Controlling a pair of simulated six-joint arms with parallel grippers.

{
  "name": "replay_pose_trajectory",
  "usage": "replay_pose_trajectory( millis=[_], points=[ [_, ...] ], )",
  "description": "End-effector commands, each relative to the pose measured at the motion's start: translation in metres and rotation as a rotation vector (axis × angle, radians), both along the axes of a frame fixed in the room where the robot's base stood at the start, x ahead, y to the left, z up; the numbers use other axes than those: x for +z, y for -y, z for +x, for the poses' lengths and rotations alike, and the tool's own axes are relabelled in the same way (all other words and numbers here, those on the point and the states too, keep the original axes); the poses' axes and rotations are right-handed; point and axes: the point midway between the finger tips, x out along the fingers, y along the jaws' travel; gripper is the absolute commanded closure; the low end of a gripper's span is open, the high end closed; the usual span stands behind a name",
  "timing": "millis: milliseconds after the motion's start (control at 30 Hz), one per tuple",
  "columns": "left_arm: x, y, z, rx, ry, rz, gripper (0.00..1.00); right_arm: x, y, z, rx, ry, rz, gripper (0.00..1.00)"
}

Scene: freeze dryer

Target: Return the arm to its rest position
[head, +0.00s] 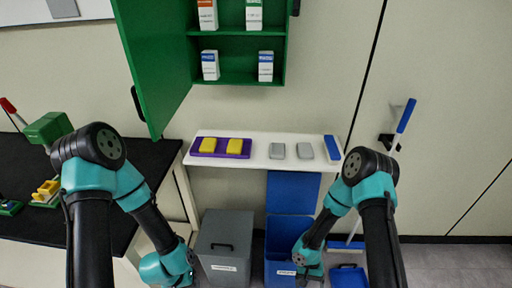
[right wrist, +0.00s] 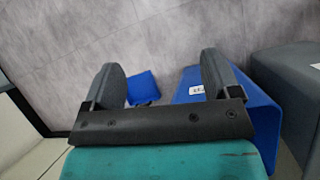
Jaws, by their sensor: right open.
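My right arm (head: 375,205) hangs down in front of the shelf, its wrist (head: 308,262) low by the open blue bin. In the right wrist view, my right gripper (right wrist: 162,78) has its two dark fingers spread apart with nothing between them. It points towards the grey floor. My left arm (head: 120,185) reaches down to the right, its wrist (head: 168,266) low beside the grey bin. The fingers of my left gripper are out of view.
A blue bin (head: 281,236) with a raised lid and a grey bin (head: 225,240) stand below a white shelf (head: 258,151). The shelf holds a purple tray (head: 221,155) and grey blocks (head: 277,151). An open green cabinet (head: 240,48) hangs above. A black-topped bench (head: 100,225) is at left.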

Motion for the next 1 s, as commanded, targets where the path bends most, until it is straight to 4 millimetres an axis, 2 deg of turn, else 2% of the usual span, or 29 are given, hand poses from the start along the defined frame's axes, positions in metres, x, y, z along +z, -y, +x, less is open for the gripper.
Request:
replay_pose_trajectory(
  millis=[200,400,700,1000],
  points=[
    [0.000,0.000,0.000,0.000,0.000,0.000,0.63,0.032,-0.011,-0.024,-0.036,0.079,0.262,0.18],
    [0.000,0.000,0.000,0.000,0.000,0.000,0.63,0.061,-0.011,-0.034,-0.046,0.253,0.407,0.18],
    [0.000,0.000,0.000,0.000,0.000,0.000,0.63,0.098,0.012,-0.042,0.003,0.539,0.407,0.18],
    [0.000,0.000,0.000,0.000,0.000,0.000,0.63,0.105,0.019,-0.044,0.029,0.592,0.381,0.18]
  ],
)
